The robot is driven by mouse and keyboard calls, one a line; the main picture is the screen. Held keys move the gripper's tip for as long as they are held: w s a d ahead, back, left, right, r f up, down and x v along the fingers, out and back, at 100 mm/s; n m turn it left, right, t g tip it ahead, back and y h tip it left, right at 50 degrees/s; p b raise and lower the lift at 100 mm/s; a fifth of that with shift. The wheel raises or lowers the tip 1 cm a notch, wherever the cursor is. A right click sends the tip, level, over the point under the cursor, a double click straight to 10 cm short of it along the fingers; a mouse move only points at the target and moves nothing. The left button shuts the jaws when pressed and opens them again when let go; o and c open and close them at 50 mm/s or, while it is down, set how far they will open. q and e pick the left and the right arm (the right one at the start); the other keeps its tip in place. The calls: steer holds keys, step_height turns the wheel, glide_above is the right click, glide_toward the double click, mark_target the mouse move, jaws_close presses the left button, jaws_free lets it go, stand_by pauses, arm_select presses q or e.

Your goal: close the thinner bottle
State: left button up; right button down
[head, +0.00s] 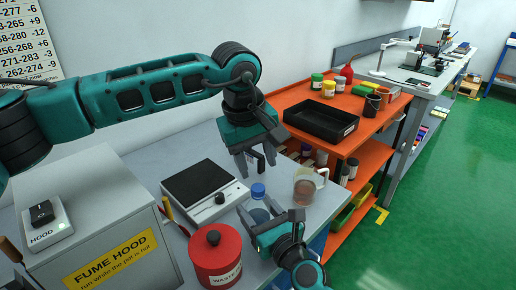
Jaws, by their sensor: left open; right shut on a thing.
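The thinner bottle (258,214) stands on the grey bench, a clear bottle with a blue cap (258,190) at its top. I cannot tell whether the cap is tight. My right gripper (268,214) is shut on the bottle's body from the front and hides its lower part. My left gripper (257,168) is open, pointing down just above the blue cap, with nothing between its fingers.
A red waste can (215,256) stands left of the bottle, a hotplate (202,188) behind left, and a beaker with brown liquid (304,190) to the right. The fume hood (95,215) is left. An orange cart (345,145) bears a black tray (320,123).

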arm_select(q)
steer(key=n, duration=0.4)
steer(key=shift+r, duration=0.1)
steer(key=n, duration=0.3)
steer(key=shift+w+r+n, duration=0.1)
steer(key=shift+n, duration=0.3)
steer(key=n, duration=0.3)
steer(key=shift+n, duration=0.3)
steer(key=n, duration=0.3)
steer(key=shift+d+r+n+y, duration=0.1)
steer(key=shift+r+n+y, duration=0.05)
steer(key=shift+n+y, duration=0.15)
steer(key=n, duration=0.5)
steer(key=shift+r+g, duration=0.15)
steer(key=shift+g, duration=0.15)
steer(key=n, duration=0.4)
steer(key=shift+r, duration=0.1)
steer(key=n, duration=0.4)
steer(key=shift+r, duration=0.1)
steer(key=n, duration=0.3)
steer(key=shift+r+n, duration=0.1)
steer(key=shift+n, duration=0.2)
steer(key=n, duration=0.5)
steer(key=shift+d+r+g+y, duration=0.1)
steer(key=shift+r+g+y, duration=0.05)
steer(key=shift+g+y, duration=0.2)
steer(key=n, duration=0.4)
steer(key=shift+r, duration=0.1)
steer(key=n, duration=0.4)
steer(key=shift+r, duration=0.1)
